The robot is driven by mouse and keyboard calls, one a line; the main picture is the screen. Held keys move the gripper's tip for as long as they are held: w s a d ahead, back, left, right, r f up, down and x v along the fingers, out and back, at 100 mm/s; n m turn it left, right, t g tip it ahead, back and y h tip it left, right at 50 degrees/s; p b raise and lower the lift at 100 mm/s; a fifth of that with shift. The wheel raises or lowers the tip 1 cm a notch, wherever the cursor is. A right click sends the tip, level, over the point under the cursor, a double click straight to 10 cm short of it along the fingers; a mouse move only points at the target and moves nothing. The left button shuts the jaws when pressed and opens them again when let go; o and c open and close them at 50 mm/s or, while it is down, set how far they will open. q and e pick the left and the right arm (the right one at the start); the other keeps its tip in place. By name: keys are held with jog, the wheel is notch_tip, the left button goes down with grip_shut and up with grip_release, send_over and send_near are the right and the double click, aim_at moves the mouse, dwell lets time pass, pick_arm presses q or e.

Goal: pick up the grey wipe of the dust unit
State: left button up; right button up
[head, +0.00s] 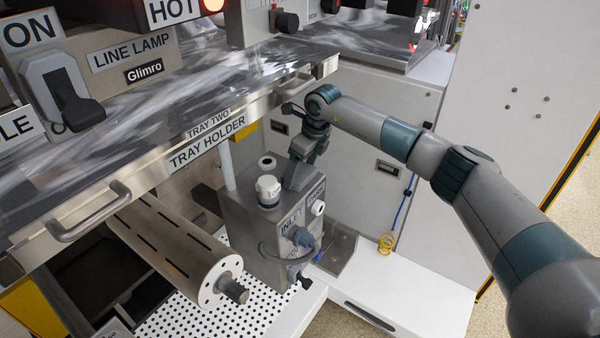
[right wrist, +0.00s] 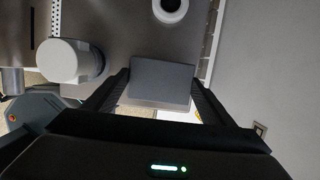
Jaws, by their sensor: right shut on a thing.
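The dust unit is a metal box (head: 238,215) with an INLET label, standing below the tray edge in the head view. The grey wipe is a small dark grey block (right wrist: 160,82) between my right gripper's fingers in the right wrist view. My right gripper (right wrist: 158,90) is shut on it, one finger on each side. In the head view my right gripper (head: 300,158) points down at the back of the unit's top, and the wipe (head: 296,178) shows below it. I cannot tell whether the wipe touches the unit. My left gripper is not in view.
A white cap (head: 268,188) and a round port (head: 267,163) stand on the unit's top. The tray holder (head: 200,150) with handles overhangs at left. A slotted roller (head: 175,250) lies front left over a perforated white plate (head: 190,315). A blue cable (head: 405,208) hangs at right.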

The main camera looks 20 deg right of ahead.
jog(key=shift+r, duration=0.1)
jog(key=shift+r, duration=0.15)
pick_arm(q)
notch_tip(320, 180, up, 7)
jog(key=b, duration=0.2)
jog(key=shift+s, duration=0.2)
pick_arm(e)
jog(key=s+d, duration=1.1)
jog(key=s, duration=0.3)
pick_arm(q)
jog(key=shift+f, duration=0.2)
pick_arm(e)
jog(key=shift+s+a+r, duration=0.1)
jog(key=shift+s, duration=0.05)
